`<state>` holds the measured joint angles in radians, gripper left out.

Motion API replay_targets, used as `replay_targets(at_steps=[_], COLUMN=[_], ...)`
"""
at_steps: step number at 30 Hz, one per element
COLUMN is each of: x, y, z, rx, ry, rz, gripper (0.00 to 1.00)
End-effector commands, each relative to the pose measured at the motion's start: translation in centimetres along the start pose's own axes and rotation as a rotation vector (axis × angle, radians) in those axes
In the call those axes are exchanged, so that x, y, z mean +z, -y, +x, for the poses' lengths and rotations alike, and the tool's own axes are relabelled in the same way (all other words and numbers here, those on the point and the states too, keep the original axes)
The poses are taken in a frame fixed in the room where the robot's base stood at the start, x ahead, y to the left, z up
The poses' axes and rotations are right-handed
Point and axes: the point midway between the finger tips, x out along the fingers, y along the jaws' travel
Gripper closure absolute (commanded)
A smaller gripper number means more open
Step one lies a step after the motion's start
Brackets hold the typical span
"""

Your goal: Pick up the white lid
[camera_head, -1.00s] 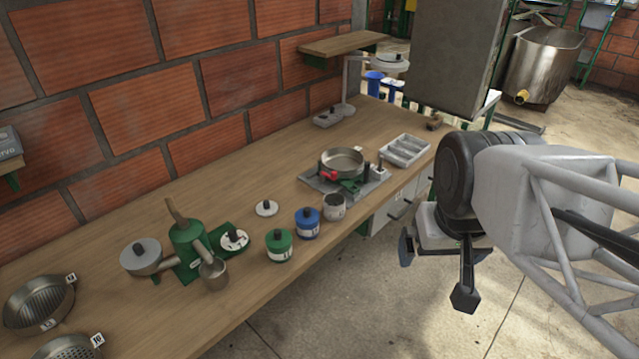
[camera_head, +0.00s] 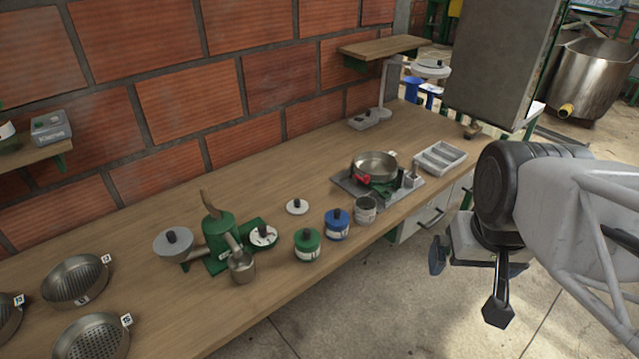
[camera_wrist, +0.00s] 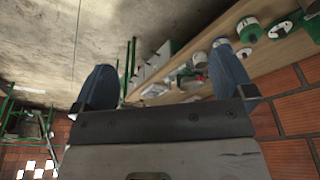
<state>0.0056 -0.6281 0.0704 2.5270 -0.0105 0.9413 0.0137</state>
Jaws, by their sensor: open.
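The white lid (camera_head: 297,207) is a small flat disc with a black knob. It lies on the wooden bench top behind the green jar (camera_head: 307,243) and the blue jar (camera_head: 337,224). My gripper (camera_head: 466,284) hangs over the floor, right of the bench's front edge and well away from the lid. In the wrist view my gripper (camera_wrist: 164,88) shows two blue-grey fingers wide apart with nothing between them.
A green device with a metal cup (camera_head: 241,266) stands left of the lid. An open grey can (camera_head: 365,210), a metal pan (camera_head: 374,166) and a grey tray (camera_head: 440,156) are to the right. Metal sieves (camera_head: 78,281) sit at left.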

Motion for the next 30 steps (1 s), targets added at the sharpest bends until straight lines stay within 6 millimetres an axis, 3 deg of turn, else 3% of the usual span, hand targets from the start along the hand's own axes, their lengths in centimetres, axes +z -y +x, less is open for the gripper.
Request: replay_targets(at_steps=[8, 20, 30], x=[-3.3, -12.3, -19.8], y=[0.9, 4.4, 8.5], z=[0.2, 2.0, 5.2], rx=[-0.007, -0.026, -0.043], ry=[0.016, 0.053, 0.087], rz=[-0.063, -0.237, -0.391], gripper=[0.00, 0.00, 0.00])
